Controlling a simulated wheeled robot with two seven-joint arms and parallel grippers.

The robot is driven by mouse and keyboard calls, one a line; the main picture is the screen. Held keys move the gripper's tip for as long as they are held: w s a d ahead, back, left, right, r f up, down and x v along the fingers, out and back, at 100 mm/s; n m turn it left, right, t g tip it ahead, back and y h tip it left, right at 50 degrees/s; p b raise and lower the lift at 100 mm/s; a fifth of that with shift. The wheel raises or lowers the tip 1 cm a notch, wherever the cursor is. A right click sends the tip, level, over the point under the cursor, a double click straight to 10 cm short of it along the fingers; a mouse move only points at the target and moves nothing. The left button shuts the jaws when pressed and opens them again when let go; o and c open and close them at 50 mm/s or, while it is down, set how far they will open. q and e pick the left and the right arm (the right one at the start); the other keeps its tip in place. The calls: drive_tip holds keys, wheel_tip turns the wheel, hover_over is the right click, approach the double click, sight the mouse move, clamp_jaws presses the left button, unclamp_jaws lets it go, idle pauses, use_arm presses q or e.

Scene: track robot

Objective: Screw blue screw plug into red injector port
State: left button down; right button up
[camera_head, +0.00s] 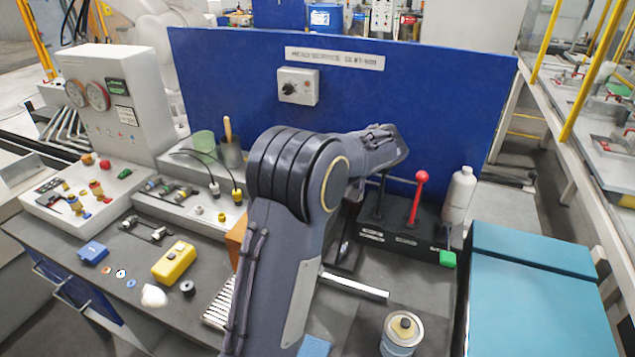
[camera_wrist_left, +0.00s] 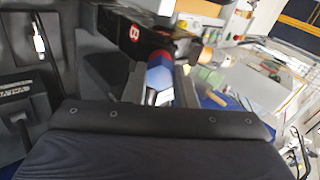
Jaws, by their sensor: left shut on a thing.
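In the left wrist view, my left gripper (camera_wrist_left: 160,92) is shut on a blue piece (camera_wrist_left: 159,76), which looks like the blue screw plug. Its lower end is pale and sits between the fingers. A small red part (camera_wrist_left: 166,58) shows directly beyond the blue piece. I cannot tell whether it is the injector port or whether the two touch. In the head view, my large grey arm fills the middle and hides the gripper and the plug. My right gripper is not identifiable in either view.
A black lever box with a red-knobbed lever (camera_head: 421,178) stands at right beside a white bottle (camera_head: 459,195). A round can (camera_head: 402,333) is at the front. A yellow box (camera_head: 174,263) and a blue block (camera_head: 92,251) lie at left. A blue panel (camera_head: 420,100) closes the back.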

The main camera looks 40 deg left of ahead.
use_arm(q)
drive_tip(key=shift+r+m+p, duration=0.1)
drive_tip(key=shift+m+p, duration=0.6)
drive_tip(key=shift+m, duration=0.1)
drive_tip(key=shift+m, duration=0.3)
drive_tip(key=shift+m+p, duration=0.6)
drive_tip(key=shift+p, duration=0.1)
drive_tip(key=shift+m, duration=1)
drive_tip(key=m, duration=0.7)
drive_tip(key=shift+m, duration=0.8)
